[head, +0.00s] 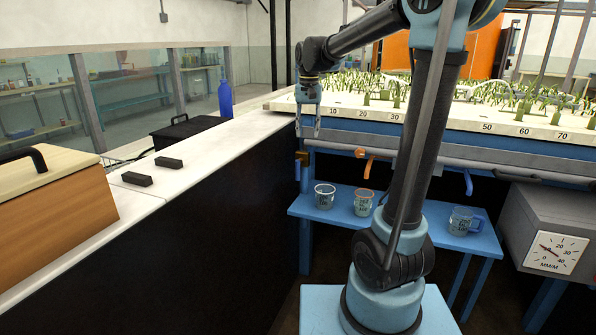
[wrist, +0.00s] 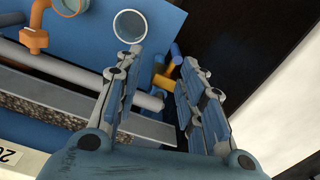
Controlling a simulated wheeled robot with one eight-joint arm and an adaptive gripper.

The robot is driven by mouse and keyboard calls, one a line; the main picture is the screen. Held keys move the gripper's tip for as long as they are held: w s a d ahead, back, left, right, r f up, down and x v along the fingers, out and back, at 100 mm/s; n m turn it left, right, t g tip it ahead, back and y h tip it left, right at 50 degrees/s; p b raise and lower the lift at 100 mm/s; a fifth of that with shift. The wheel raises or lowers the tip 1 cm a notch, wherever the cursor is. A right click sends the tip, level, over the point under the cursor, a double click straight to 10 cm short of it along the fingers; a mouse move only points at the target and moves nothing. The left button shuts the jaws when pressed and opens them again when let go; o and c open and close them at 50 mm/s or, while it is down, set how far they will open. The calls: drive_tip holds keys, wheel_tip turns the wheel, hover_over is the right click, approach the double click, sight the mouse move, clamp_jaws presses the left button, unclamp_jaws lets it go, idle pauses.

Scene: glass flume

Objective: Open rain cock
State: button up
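Several cocks sit along the grey pipe at the tray's front: a brass-yellow one (head: 302,159) at the left end, an orange one (head: 374,155), and a blue-handled one (head: 468,182) at the right. I cannot tell which is the rain cock. My gripper (head: 308,133) points down, open and empty, just above the brass-yellow cock. In the wrist view my gripper (wrist: 163,61) has its fingers apart, with the brass-yellow cock (wrist: 161,81) seen between them; contact is not visible. The orange cock (wrist: 35,39) shows at upper left there.
A planted tray (head: 420,119) with a numbered edge lies behind the pipe. A blue shelf (head: 400,220) below bears two beakers (head: 324,196) and a jug (head: 465,221). A dial box (head: 556,250) stands at right. A white counter (head: 215,142) borders the left.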

sight(298, 161)
drive_tip(key=w+a, duration=0.3)
drive_tip(key=a, duration=0.1)
wheel_tip(298, 161, down, 17)
drive_tip(key=shift+w+d+f, duration=0.1)
drive_tip(key=shift+w+d, duration=0.05)
idle(0.6)
